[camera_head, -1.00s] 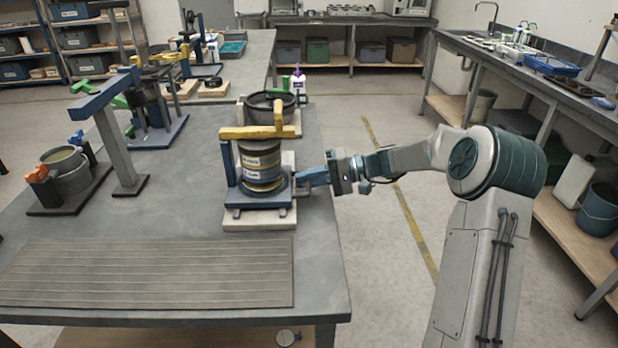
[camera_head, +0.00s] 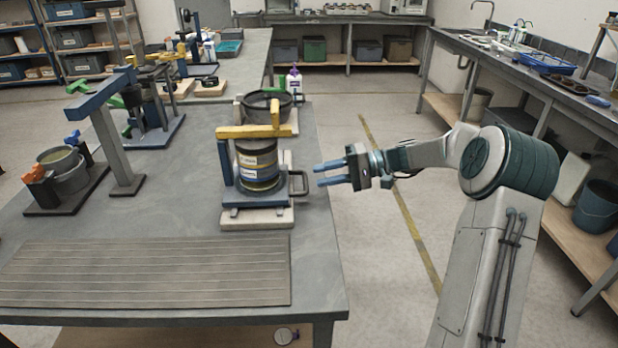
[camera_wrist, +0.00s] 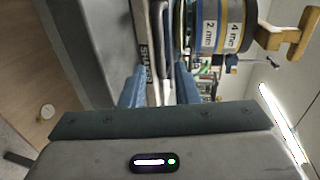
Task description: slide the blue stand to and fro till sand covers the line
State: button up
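The blue stand (camera_head: 228,197) is on a pale base (camera_head: 258,222) near the right edge of the grey table. It carries a stack of round sieves (camera_head: 258,166) under a yellow bar (camera_head: 246,132). A dark loop handle (camera_head: 299,183) sticks out from its right side. In the wrist view, the sieves (camera_wrist: 207,25) show "2 mm" and "4 mm" labels beyond the open fingers (camera_wrist: 160,88). I cannot make out any sand or the line.
A dark bowl (camera_head: 266,104) stands close behind the stand. A ribbed grey mat (camera_head: 145,272) lies at the table's front. A blue-armed post (camera_head: 115,150) and a pot (camera_head: 65,170) stand to the left. The floor right of the table is clear around my arm.

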jog(key=v, duration=0.8)
jog(key=shift+d, duration=0.2)
jog(key=shift+r+p, duration=0.15)
jog(key=shift+p, duration=0.3)
jog(key=p, duration=0.6)
jog(key=shift+r+p, duration=0.4)
jog(key=shift+s+f+p, duration=0.1)
jog(key=shift+p, duration=0.4)
